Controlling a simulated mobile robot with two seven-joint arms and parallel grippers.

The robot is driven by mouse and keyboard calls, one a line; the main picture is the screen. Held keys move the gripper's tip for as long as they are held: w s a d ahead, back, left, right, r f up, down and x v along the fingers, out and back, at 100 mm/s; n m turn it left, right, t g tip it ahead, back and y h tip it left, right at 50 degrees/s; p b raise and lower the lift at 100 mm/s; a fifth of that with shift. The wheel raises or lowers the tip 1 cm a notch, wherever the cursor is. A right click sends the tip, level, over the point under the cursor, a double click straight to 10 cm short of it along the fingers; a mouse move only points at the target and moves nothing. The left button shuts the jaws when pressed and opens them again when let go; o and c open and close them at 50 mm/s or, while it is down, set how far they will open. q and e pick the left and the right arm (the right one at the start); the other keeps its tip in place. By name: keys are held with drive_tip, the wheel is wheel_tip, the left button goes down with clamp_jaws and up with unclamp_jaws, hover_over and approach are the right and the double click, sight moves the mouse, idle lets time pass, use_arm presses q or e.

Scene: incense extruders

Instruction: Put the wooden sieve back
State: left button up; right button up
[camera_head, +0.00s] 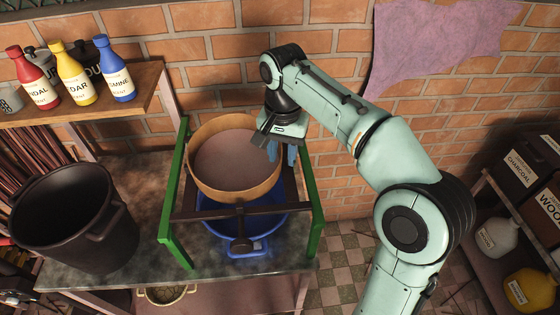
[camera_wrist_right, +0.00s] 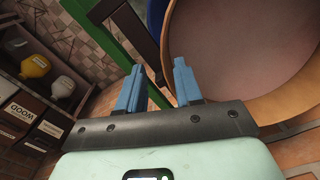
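The wooden sieve (camera_head: 240,195) is a round, light-brown hoop with a dull pinkish-brown inside. It sits at the dark crossbars of the green-legged stand (camera_head: 311,205), above a blue basin (camera_head: 247,249). My right gripper (camera_head: 281,154) is at the sieve's right rim with its blue fingers pointing down. My left gripper is not in view.
A large black bucket (camera_head: 65,222) stands left of the stand on the worktop (camera_head: 145,175). Red, yellow and blue bottles (camera_head: 72,78) stand on a wooden shelf at upper left. A brick wall is behind. Jugs and labelled boxes (camera_head: 531,170) are on shelving at right.

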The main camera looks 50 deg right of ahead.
use_arm(q)
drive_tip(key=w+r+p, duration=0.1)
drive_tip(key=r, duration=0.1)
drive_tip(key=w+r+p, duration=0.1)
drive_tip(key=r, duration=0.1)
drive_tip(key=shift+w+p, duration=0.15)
drive_tip(key=shift+p, duration=0.2)
use_arm(e)
wheel_tip(320, 180, up, 9)
drive_tip(key=shift+d, duration=0.2)
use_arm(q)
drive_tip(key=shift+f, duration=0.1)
